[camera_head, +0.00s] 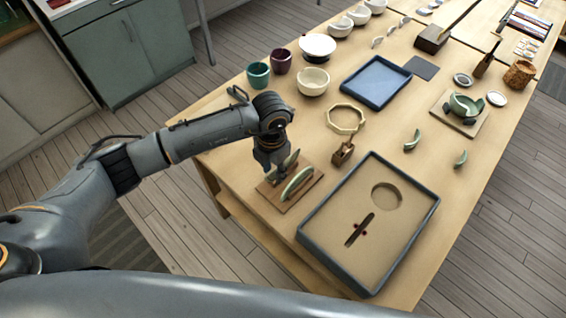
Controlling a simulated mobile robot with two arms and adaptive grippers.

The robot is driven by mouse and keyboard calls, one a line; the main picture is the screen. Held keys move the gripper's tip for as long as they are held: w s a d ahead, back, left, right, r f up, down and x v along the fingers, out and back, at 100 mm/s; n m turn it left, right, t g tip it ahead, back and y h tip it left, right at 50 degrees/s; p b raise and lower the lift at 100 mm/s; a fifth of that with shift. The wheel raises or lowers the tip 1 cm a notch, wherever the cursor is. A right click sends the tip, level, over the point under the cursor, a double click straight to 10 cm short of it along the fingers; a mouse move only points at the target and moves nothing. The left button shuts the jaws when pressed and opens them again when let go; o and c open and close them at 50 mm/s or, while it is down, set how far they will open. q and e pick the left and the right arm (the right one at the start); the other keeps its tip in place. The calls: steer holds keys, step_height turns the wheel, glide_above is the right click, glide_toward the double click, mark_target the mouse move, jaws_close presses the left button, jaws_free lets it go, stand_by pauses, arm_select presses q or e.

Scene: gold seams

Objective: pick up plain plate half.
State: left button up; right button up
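A wooden rack (306,191) stands near the table's left edge. A pale green plate half (298,184) stands upright in it, at the front. A second upright half (291,159) shows behind it, partly hidden by my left gripper. Which of the two is the plain one I cannot tell. My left gripper (271,174) points down over the rack at its left rear side, right by the second half. Its fingers are small, dark and partly hidden, so I cannot tell if they are open or touch that half. My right gripper is not in view.
A grey-rimmed tray (419,229) with a round recess and a dark slot lies right of the rack. A small wooden holder (343,151), an octagonal ring (345,119), a blue tray (376,82) and bowls (313,81) stand behind. Green shards (412,140) lie further right.

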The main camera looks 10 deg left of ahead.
arm_select(q)
steer(key=shift+f, duration=0.35)
jaws_close()
steer(key=shift+r, duration=0.15)
